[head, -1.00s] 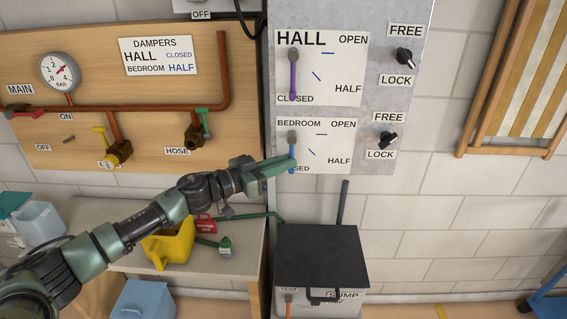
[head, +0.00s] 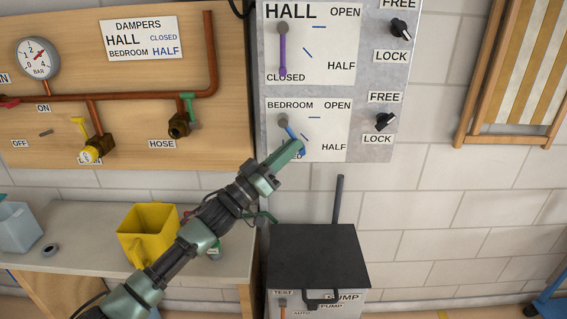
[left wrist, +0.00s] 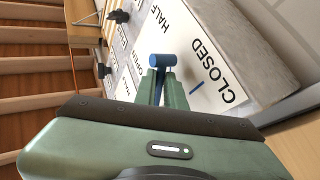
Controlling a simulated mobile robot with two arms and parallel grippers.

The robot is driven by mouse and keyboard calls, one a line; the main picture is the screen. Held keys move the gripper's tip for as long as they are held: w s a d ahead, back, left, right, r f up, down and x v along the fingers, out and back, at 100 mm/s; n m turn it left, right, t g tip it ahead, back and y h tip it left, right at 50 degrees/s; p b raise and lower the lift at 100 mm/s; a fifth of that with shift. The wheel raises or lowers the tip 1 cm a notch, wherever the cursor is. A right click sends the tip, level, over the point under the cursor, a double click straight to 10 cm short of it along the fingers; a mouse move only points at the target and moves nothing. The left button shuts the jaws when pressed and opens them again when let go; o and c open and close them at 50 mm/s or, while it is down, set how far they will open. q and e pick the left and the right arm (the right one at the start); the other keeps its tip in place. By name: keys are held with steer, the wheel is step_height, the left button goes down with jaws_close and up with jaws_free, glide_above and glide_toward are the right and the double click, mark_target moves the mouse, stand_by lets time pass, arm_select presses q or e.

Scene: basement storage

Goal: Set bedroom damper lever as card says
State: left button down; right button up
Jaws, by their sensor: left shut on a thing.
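The bedroom damper panel (head: 335,128) is on the grey board at the centre of the head view. Its blue lever (head: 290,131) slants down and right from the pivot, between the CLOSED and HALF directions. My left gripper (head: 292,151) is shut on the lever's lower end, which also shows blue between the fingers in the left wrist view (left wrist: 163,61). The card (head: 143,38) reads HALL CLOSED, BEDROOM HALF. The bedroom FREE/LOCK knob (head: 385,122) is right of the panel. My right gripper is out of view.
The purple hall lever (head: 283,52) hangs straight down at CLOSED, just above. The hall knob (head: 400,29) is at upper right. A dark-lidded pump box (head: 312,255) with an upright rod stands below. A yellow container (head: 147,235) is on the bench.

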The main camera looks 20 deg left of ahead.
arm_select(q)
steer(key=n+t+b, duration=0.1)
steer(key=d+n+t+b, duration=0.1)
steer(key=shift+w+r+n+t+y, duration=0.2)
steer(key=shift+n+t+y, duration=0.1)
steer(key=shift+n+t, duration=0.1)
steer(key=shift+d, duration=0.1)
steer(key=shift+r, duration=0.1)
steer(key=c, duration=1.5)
jaws_free()
steer(key=shift+b+v, duration=0.35)
steer(key=shift+v, duration=3.65)
